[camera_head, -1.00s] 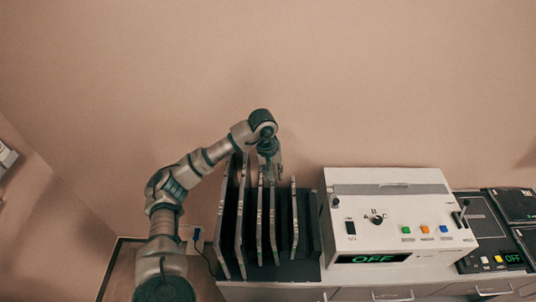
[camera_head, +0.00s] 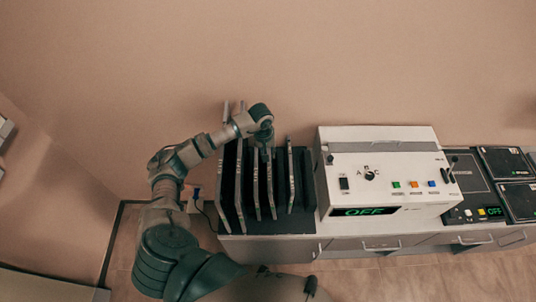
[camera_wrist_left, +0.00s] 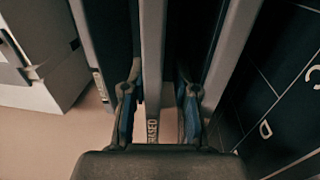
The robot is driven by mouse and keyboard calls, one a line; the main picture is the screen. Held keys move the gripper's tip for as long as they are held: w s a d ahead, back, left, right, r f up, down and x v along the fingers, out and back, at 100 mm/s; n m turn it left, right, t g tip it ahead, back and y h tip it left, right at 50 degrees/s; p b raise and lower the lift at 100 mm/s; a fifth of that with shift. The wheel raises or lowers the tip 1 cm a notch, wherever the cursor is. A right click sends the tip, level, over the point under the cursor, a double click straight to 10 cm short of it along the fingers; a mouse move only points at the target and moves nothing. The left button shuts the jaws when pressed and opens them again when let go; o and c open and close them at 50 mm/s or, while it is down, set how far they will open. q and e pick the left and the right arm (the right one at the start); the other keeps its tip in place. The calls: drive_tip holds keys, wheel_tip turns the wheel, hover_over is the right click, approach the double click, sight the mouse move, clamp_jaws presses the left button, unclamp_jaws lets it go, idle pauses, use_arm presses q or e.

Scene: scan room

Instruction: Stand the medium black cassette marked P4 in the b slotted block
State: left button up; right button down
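Several upright black cassettes with pale edges stand side by side in a dark slotted block (camera_head: 270,226) in the head view. My left gripper (camera_head: 264,146) is over them from above, near the rear ends of the middle ones. In the left wrist view, its two fingers (camera_wrist_left: 158,105) straddle the pale edge of one cassette (camera_wrist_left: 152,50), spread apart with a gap on the right side; contact on the left is unclear. The word ERASED shows on that edge. I cannot read P4 or a block letter b. My right gripper is out of view.
A white console (camera_head: 385,172) with an OFF display stands close to the right of the block. Dark flat panels (camera_head: 505,175) lie further right. Neighbouring cassettes stand close on both sides of my left fingers. A wall is behind, with a cable at the left.

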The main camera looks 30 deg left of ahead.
use_arm(q)
drive_tip(key=shift+f, duration=0.65)
drive_tip(key=shift+d+f, duration=0.25)
drive_tip(key=shift+f, duration=0.05)
drive_tip(key=shift+d+f, duration=0.15)
drive_tip(key=shift+d, duration=0.3)
clamp_jaws()
drive_tip(key=shift+a, duration=0.35)
drive_tip(key=shift+w+r+p, duration=0.1)
drive_tip(key=shift+r+p, duration=0.5)
drive_tip(key=shift+r, duration=0.55)
drive_tip(key=shift+d+r+p, duration=0.1)
drive_tip(key=shift+r+p, duration=0.45)
drive_tip(key=shift+r, duration=0.75)
drive_tip(key=shift+r+p, duration=0.35)
drive_tip(key=shift+r, duration=0.75)
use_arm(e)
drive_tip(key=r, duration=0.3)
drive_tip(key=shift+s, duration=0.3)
